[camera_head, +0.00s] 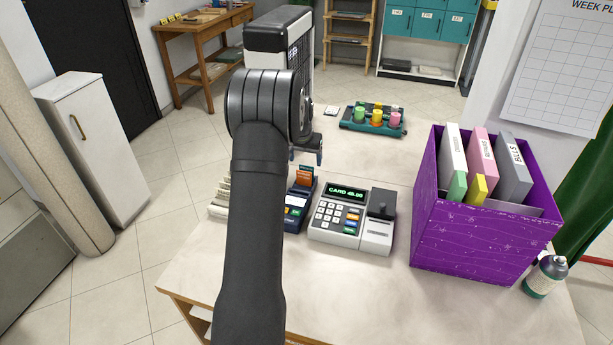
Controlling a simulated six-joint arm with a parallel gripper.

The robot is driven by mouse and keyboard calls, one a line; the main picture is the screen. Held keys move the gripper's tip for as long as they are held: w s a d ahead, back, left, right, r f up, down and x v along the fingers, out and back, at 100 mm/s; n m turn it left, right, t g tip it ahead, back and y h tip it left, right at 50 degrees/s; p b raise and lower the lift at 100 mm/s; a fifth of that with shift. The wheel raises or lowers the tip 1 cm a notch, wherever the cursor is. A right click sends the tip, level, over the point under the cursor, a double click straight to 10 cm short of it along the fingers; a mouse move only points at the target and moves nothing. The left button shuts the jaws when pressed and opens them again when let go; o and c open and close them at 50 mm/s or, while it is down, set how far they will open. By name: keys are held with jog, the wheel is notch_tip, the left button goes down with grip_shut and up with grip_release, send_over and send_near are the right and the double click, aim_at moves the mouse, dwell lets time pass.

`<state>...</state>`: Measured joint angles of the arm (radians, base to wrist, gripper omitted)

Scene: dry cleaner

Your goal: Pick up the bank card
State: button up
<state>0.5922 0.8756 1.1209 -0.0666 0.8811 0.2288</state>
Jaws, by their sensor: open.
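An orange card (305,175), which looks like the bank card, stands upright in the top of a dark blue card terminal (296,209) on the pale counter. The terminal is partly hidden behind my arm. My gripper (318,156) shows only in part past the wrist, just above and slightly right of the card in the picture. It is open and apart from the card as far as I can tell.
A grey cash register (337,216) stands right of the terminal. A green tray (395,131) of spools is behind. The counter (400,300) is clear in front.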

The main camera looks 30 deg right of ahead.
aim_at(306, 167)
jog(key=shift+x, duration=3.15)
jog(key=c, duration=1)
